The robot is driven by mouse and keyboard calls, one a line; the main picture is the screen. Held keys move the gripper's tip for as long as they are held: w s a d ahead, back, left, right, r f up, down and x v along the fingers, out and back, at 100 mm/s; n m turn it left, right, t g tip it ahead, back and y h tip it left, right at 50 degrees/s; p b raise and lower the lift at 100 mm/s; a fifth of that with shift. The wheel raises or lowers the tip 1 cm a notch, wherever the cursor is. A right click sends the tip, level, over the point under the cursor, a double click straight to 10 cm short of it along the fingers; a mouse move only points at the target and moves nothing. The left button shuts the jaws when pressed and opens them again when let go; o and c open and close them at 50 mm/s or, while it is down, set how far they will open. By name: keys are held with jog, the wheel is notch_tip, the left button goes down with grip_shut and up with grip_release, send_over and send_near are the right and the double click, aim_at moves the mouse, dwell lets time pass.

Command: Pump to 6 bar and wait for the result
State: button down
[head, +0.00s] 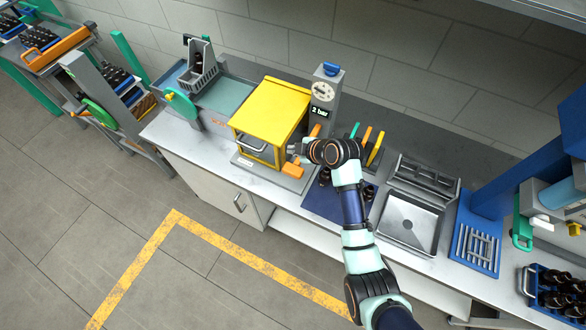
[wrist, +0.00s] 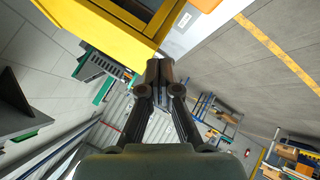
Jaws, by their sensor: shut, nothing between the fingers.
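The yellow pressure box (head: 270,108) stands on a grey base on the bench, with a handled front door that looks shut. Beside it is a grey gauge column (head: 324,95) with a round dial and a display that reads 2 bar. An orange lever (head: 292,170) sits low at the box's right front corner. My gripper (head: 296,152) is just above it, beside the box; I cannot tell if they touch. In the wrist view my gripper (wrist: 158,72) is shut and empty, close to the yellow box (wrist: 100,25).
A water basin (head: 225,95) with a grey basket is left of the box. A dark blue mat (head: 322,203) with dark bottles, upright coloured tools (head: 375,148) and a steel sink (head: 410,222) are to the right. A blue crate of bottles (head: 555,290) is far right.

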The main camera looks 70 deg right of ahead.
aim_at(294, 173)
jog(key=shift+f, duration=0.1)
notch_tip(294, 173, down, 9)
jog(key=b, duration=0.7)
jog(key=shift+r, duration=0.2)
dwell(1.0)
jog(key=shift+f+b, duration=0.4)
jog(key=shift+f, duration=0.05)
jog(key=shift+f+b, duration=2.1)
jog(key=shift+f, duration=0.6)
dwell(2.4)
